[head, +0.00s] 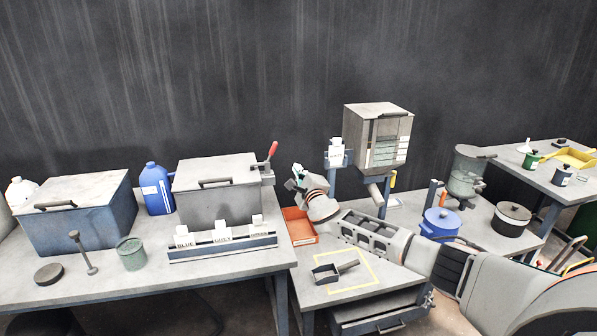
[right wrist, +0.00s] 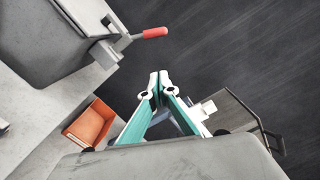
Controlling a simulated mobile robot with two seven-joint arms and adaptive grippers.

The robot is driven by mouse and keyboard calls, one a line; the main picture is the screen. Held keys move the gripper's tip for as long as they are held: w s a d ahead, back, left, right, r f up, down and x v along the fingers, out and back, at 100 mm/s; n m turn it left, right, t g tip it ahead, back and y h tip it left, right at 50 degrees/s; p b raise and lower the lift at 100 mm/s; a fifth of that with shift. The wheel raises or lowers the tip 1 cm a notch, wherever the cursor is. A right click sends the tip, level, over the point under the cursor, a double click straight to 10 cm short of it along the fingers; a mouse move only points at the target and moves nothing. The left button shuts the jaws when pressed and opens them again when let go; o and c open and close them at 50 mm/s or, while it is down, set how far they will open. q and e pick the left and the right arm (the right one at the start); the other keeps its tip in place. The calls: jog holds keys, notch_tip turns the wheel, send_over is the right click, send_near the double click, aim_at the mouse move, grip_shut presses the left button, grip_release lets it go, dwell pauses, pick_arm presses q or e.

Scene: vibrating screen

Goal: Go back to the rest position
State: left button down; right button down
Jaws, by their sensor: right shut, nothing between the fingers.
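My right arm reaches in from the right in the head view. Its gripper (head: 296,178) hangs in the air above the orange tray (head: 301,238), near the grey box with the red-handled lever (head: 271,150). In the right wrist view the two fingers of the right gripper (right wrist: 159,80) meet at their tips, shut with nothing between them. The red handle (right wrist: 154,32) and the orange tray (right wrist: 90,124) show beyond the fingers there. My left gripper is in neither view.
A screening machine (head: 377,135) stands behind my right arm. A metal scoop (head: 334,270) lies inside a yellow outline below the arm. A blue pot (head: 440,222) and a dark pot (head: 511,219) stand right. Lidded boxes (head: 82,215) and a labelled rack (head: 222,243) fill the left table.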

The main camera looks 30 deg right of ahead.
dwell(0.4)
jog(key=s+a+f+m+g, duration=0.2)
jog(key=s+a+f+m, duration=0.55)
jog(key=s+m, duration=0.2)
jog(key=s+a+f+m+g, duration=0.2)
jog(key=s+a+f+m, duration=0.4)
jog(key=s+f+m, duration=0.3)
jog(key=s+d+f+m+g+h, duration=0.1)
jog(key=s+d+m+g, duration=0.25)
jog(key=s+m, duration=1.05)
jog(key=s+d+f+m+g, duration=0.1)
jog(key=s+d+m+g, duration=0.45)
jog(key=s, duration=1.35)
jog(key=a+f+m+t+y, duration=0.5)
jog(key=a+f+y, duration=0.1)
jog(key=a+f, duration=1)
jog(key=shift+w+t, duration=0.3)
